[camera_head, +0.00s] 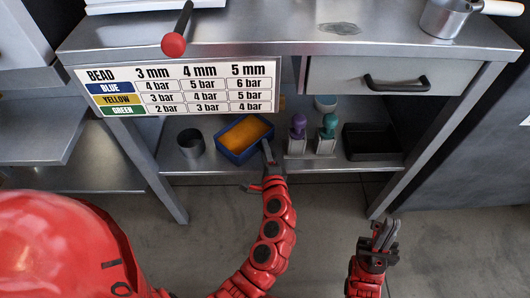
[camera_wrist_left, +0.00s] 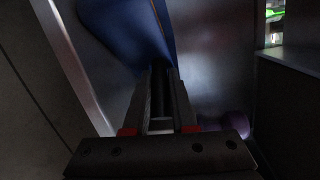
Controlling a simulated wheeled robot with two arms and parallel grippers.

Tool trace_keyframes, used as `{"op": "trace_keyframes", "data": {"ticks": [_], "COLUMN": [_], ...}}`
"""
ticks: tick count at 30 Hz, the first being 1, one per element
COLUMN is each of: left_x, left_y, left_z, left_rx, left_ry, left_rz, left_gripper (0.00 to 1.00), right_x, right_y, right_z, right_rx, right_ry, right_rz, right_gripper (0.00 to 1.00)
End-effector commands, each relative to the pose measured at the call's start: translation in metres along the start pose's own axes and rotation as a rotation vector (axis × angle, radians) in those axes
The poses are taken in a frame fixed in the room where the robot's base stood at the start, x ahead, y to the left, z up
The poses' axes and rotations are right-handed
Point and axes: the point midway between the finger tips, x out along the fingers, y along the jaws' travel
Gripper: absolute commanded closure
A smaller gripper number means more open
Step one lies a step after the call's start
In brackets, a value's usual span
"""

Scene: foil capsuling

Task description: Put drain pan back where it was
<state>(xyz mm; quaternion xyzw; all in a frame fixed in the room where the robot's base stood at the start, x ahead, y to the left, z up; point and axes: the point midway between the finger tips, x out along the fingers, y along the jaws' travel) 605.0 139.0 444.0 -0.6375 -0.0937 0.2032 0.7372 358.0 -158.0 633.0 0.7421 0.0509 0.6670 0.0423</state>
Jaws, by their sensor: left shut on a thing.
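A blue pan (camera_head: 232,155) with an orange inside (camera_head: 244,134) is at the lower shelf of the bench, left of the middle. I take this to be the drain pan. My left gripper (camera_head: 267,151) is at its right side and shut on its wall. In the left wrist view the blue wall (camera_wrist_left: 125,35) runs down to between the fingers (camera_wrist_left: 160,92). Whether the pan rests fully on the shelf cannot be told. My right gripper (camera_head: 384,235) is empty, low in front of the bench; its fingers look close together.
A bead-pressure sign (camera_head: 178,88) hangs above; a drawer (camera_head: 385,80) is at the right.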

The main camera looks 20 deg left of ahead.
Motion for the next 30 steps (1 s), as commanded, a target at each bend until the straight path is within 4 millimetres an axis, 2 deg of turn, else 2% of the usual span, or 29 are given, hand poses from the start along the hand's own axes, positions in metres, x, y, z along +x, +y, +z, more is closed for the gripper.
{"op": "trace_keyframes", "data": {"ticks": [8, 9, 13, 14, 24, 30], "left_x": [0.000, 0.000, 0.000, 0.000, -0.001, -0.030], "left_y": [0.001, 0.001, 0.001, 0.001, -0.004, -0.005], "left_z": [-0.001, -0.001, 0.000, 0.000, 0.001, -0.002], "left_rx": [0.000, -0.001, -0.001, -0.001, -0.001, 0.003], "left_ry": [0.001, 0.001, 0.001, 0.001, 0.000, 0.008], "left_rz": [-0.002, -0.001, -0.001, 0.000, 0.000, -0.003], "left_gripper": [1.00, 0.72, 0.49, 0.46, 0.46, 0.46], "right_x": [-0.001, 0.000, 0.000, 0.000, 0.004, 0.011], "right_y": [0.000, 0.000, 0.000, 0.000, 0.001, 0.002], "right_z": [0.000, -0.001, -0.001, -0.001, -0.001, 0.000], "right_rx": [-0.001, -0.001, -0.001, -0.001, 0.000, 0.002], "right_ry": [0.003, 0.004, 0.003, 0.003, 0.001, -0.006], "right_rz": [-0.001, -0.002, -0.001, -0.001, 0.002, 0.011], "right_gripper": [1.00, 1.00, 1.00, 1.00, 1.00, 1.00]}}
